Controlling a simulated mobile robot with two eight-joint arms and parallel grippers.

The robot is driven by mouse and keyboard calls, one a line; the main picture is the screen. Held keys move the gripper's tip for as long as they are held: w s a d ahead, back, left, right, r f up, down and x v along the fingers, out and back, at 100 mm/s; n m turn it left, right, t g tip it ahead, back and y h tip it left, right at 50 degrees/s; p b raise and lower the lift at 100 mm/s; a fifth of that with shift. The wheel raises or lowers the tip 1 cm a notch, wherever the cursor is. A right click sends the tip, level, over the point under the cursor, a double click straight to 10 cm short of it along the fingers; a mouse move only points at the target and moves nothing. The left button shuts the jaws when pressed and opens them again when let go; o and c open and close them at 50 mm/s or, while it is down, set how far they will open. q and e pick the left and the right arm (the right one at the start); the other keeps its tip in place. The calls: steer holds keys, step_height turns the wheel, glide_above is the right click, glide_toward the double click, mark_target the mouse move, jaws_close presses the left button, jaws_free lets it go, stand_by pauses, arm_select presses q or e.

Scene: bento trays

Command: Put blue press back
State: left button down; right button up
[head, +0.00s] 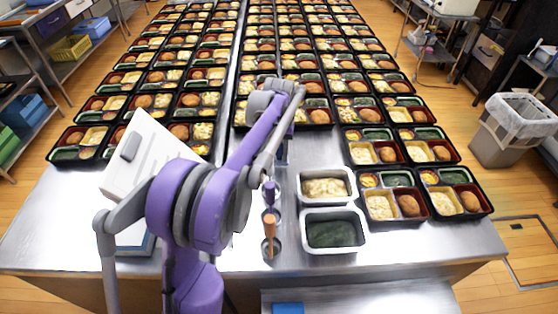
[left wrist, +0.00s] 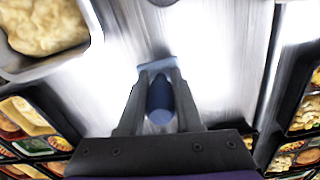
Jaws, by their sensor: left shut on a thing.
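The blue press (left wrist: 159,97) is in my left gripper (left wrist: 159,88), its handle between the two dark fingers in the left wrist view. A pale blue flat part (left wrist: 157,66) shows at the fingertips. In the head view my left arm reaches over the metal table (head: 400,248), and the gripper and press are mostly hidden behind it. My right gripper is not in view.
A pan of pale food (head: 326,200) and a pan of dark green food (head: 332,249) stand right of the holders. Rows of filled bento trays (head: 472,215) cover the back and right. A white board (head: 150,145) is at left. The table's front right is bare.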

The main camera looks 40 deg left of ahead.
mark_target(279, 156)
arm_select(q)
step_height(279, 156, down, 3)
steer(key=shift+w+f, duration=0.1)
steer(key=c, duration=0.6)
jaws_free()
steer(key=shift+r, duration=0.35)
step_height(279, 156, up, 12)
steer(key=shift+f+p, duration=0.2)
steer(key=shift+p, duration=0.2)
